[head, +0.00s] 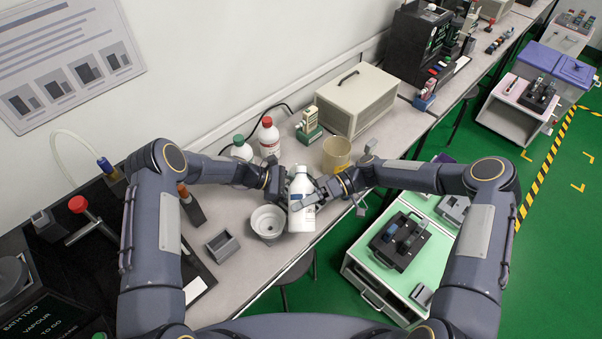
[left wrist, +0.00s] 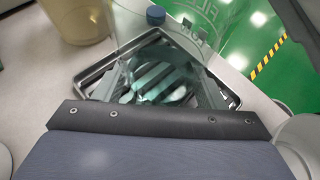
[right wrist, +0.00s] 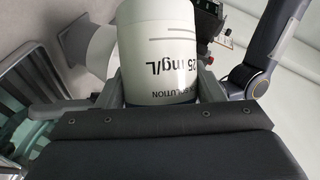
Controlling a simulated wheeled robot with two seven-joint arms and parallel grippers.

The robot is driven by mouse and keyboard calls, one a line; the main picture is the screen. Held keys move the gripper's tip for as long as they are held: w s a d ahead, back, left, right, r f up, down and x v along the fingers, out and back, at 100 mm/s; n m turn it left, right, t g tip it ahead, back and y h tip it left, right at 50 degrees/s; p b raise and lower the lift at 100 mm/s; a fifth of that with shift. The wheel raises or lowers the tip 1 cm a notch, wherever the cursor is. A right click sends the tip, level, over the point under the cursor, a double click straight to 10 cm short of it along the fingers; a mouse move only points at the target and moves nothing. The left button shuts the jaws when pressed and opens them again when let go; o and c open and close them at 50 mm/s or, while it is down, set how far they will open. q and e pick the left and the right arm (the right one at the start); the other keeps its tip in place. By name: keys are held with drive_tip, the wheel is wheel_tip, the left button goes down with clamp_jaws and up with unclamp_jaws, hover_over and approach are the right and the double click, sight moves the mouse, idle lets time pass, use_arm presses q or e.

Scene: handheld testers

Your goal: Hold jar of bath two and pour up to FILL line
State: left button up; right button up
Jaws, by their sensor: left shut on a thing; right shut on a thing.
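A white bottle (head: 301,212) stands out at the middle of the head view, roughly upright. My right gripper (head: 316,192) is shut around its body. The right wrist view shows its label (right wrist: 172,55) reading "25 mg/L" and "SOLUTION". My left gripper (head: 279,184) is shut just left of the bottle. In the left wrist view, it holds a clear jar (left wrist: 190,30) with "FILL" lettering. A dark-rimmed tray (left wrist: 88,82) shows through and around the jar. The jar is mostly hidden in the head view, and its liquid level cannot be told.
A white-grey bowl (head: 267,221) and a small grey holder (head: 222,246) are in front on the bench. A red-capped bottle (head: 269,138), a green-capped bottle (head: 241,149) and a tan beaker (head: 336,152) stand behind.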

sight(302, 172)
drive_tip(key=shift+s+r+m+g+y, duration=0.25)
drive_tip(key=shift+r+m+g+y, duration=0.25)
drive_tip(key=shift+r+m, duration=0.65)
idle(3.6)
drive_tip(key=shift+w+f+n+t+h, duration=0.15)
drive_tip(key=shift+f+n+t+h, duration=0.1)
drive_tip(key=shift+f+n, duration=0.35)
drive_tip(key=shift+w+f+n+t+h, duration=0.15)
drive_tip(key=shift+f+n+t+h, duration=0.1)
drive_tip(key=shift+f+n, duration=0.3)
drive_tip(key=w+r+n+t, duration=0.1)
drive_tip(key=w+r+n+t+h, duration=0.1)
drive_tip(key=w+r+n, duration=0.1)
drive_tip(key=shift+w+n, duration=0.15)
drive_tip(key=shift+n, duration=0.15)
drive_tip(key=w+r+n+t, duration=0.1)
drive_tip(key=w+n, duration=0.1)
drive_tip(key=w+r+n+t, duration=0.1)
drive_tip(key=t, duration=0.1)
drive_tip(key=shift+w+r+n+t, duration=0.3)
drive_tip(key=shift+w+r+n, duration=0.05)
drive_tip(key=shift+r+n, duration=0.05)
use_arm(q)
drive_tip(key=shift+c, duration=0.3)
use_arm(e)
drive_tip(key=shift+r, duration=2.55)
use_arm(q)
drive_tip(key=shift+r, duration=0.1)
